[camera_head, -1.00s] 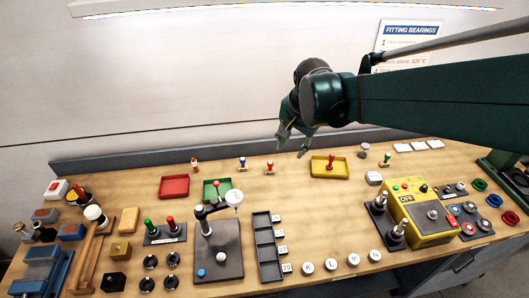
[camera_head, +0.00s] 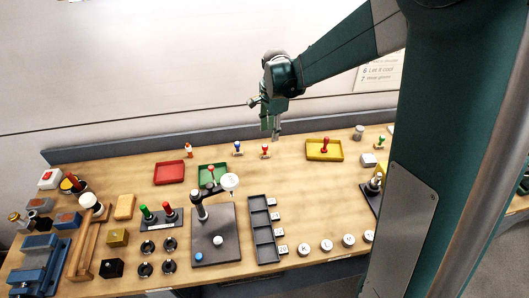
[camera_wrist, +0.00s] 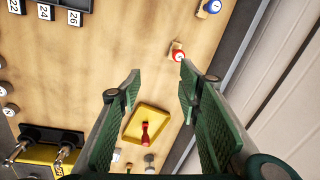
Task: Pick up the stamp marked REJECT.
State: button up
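Several small stamps stand on the bench, and I cannot read REJECT on any of them. In the head view a red-handled stamp (camera_head: 265,151) stands at the back, right of a blue-handled stamp (camera_head: 238,148). Other red-handled stamps stand in the yellow tray (camera_head: 314,155) and the green tray (camera_head: 203,182). My gripper (camera_head: 273,133) hangs above the back of the bench, near the free red stamp, pointing down. In the wrist view my gripper (camera_wrist: 158,82) is open and empty. The free red stamp (camera_wrist: 178,56) and the yellow tray's red stamp (camera_wrist: 146,132) show between its fingers.
An orange-topped stamp (camera_head: 189,151) stands behind the red tray (camera_head: 169,173). A green-handled stamp (camera_head: 381,142) stands at the right. A press (camera_head: 213,240) and a dark slotted rack (camera_head: 263,232) occupy the middle front. The grey back rail (camera_head: 130,149) edges the bench.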

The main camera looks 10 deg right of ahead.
aim_at(265, 151)
jog(key=w+f+m, duration=0.1)
jog(key=w+f, duration=0.1)
jog(key=f, duration=0.1)
jog(key=w+a+f+m+g, duration=0.1)
jog(key=w+f, duration=0.1)
jog(key=f, duration=0.2)
jog(key=w+f+m, duration=0.1)
jog(key=w+f, duration=0.1)
jog(key=f, duration=0.1)
jog(key=shift+a+f+m, duration=0.15)
jog(key=shift+a+m, duration=0.15)
jog(key=shift+f, duration=1.25)
jog(key=shift+f, duration=0.15)
jog(key=shift+d+f, duration=0.1)
jog(key=shift+f, duration=2.35)
jog(key=c, duration=1)
